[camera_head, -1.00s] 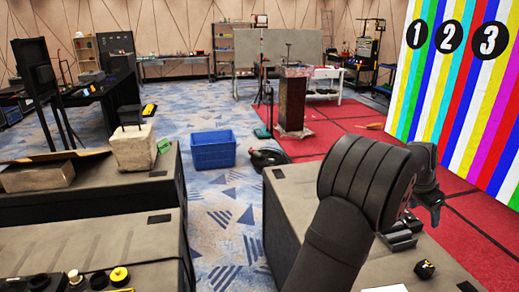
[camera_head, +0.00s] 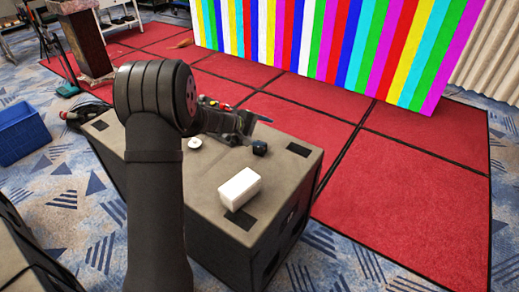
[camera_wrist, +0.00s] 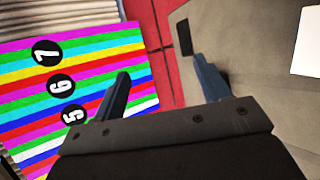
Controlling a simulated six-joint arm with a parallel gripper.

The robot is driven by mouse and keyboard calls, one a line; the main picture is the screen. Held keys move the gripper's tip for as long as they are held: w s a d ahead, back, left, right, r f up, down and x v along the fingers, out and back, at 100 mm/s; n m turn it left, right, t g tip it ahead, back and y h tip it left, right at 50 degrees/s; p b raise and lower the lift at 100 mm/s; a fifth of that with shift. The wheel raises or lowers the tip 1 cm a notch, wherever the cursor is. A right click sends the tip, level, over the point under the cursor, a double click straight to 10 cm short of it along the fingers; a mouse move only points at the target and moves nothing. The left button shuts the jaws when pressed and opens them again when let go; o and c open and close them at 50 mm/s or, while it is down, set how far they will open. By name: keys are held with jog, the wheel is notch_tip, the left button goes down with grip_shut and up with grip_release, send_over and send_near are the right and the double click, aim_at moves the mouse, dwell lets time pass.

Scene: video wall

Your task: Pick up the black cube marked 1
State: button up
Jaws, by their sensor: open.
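A small dark cube (camera_head: 260,148) sits on the grey box-shaped stand in the head view, near its far right edge. It is too small there to read a mark on it. My gripper (camera_head: 248,128) is just beyond the cube, above the stand's far edge, and looks apart from it. In the wrist view my gripper (camera_wrist: 160,66) is open, with two dark bluish fingers spread and nothing between them. The cube cannot be made out in the wrist view.
The grey stand (camera_head: 211,180) also holds a white block (camera_head: 240,188) and a small white round piece (camera_head: 194,143). Red carpet (camera_head: 400,190) lies beyond it. A striped video wall (camera_head: 330,40) stands behind. A blue crate (camera_head: 20,132) is at the left.

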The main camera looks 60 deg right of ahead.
notch_tip(320, 180, down, 5)
jog(key=w+n+t+h, duration=0.2)
jog(key=n+h, duration=0.1)
jog(key=n, duration=0.7)
jog(key=n+t, duration=0.5)
jog(key=n, duration=0.7)
send_near(260, 148)
jog(key=x, duration=0.8)
jog(key=w+x, duration=0.1)
jog(key=x, duration=0.3)
jog(key=shift+w+r, duration=0.1)
jog(key=c, duration=1.1)
jog(key=shift+r, duration=0.1)
